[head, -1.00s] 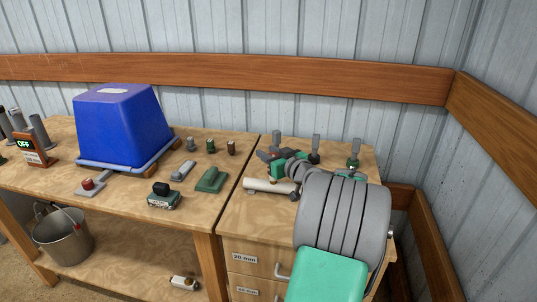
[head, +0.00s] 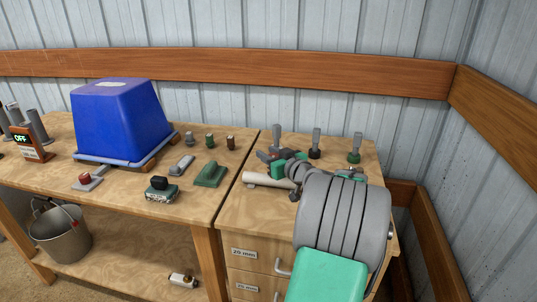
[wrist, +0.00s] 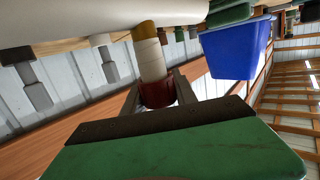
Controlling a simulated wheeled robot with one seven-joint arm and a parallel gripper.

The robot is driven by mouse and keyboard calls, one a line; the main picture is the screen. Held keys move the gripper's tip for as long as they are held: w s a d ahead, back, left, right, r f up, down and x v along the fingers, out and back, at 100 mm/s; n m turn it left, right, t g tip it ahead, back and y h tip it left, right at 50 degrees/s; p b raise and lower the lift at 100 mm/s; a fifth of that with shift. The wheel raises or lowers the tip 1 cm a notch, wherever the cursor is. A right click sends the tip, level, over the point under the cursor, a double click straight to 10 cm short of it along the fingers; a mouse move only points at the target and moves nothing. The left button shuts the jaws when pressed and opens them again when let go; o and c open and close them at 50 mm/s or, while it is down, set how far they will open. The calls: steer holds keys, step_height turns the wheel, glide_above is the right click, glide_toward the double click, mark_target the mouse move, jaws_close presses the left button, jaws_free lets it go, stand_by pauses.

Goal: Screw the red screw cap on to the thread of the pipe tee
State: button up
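The red screw cap (wrist: 158,95) is between the two fingers of my gripper (wrist: 158,98) in the wrist view. The fingers sit against both of its sides. The cap is in line with the pale branch of the pipe tee (wrist: 151,62) and meets its end. How far the thread is inside the cap cannot be seen. The tee's branch has a tan band near the big white pipe (wrist: 60,18). In the head view the white pipe (head: 262,180) lies on the right cabinet top, with my gripper (head: 272,154) just behind it, partly hidden by my arm.
A blue upturned bin (head: 118,120) stands on the left bench, with several small grey and green parts beside it. Grey and green posted pieces (head: 316,142) stand behind my gripper. The wall and wooden rail (head: 250,70) are close behind. A bucket (head: 60,235) is on the lower shelf.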

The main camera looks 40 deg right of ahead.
steer(key=o, duration=0.5)
steer(key=shift+o, duration=0.2)
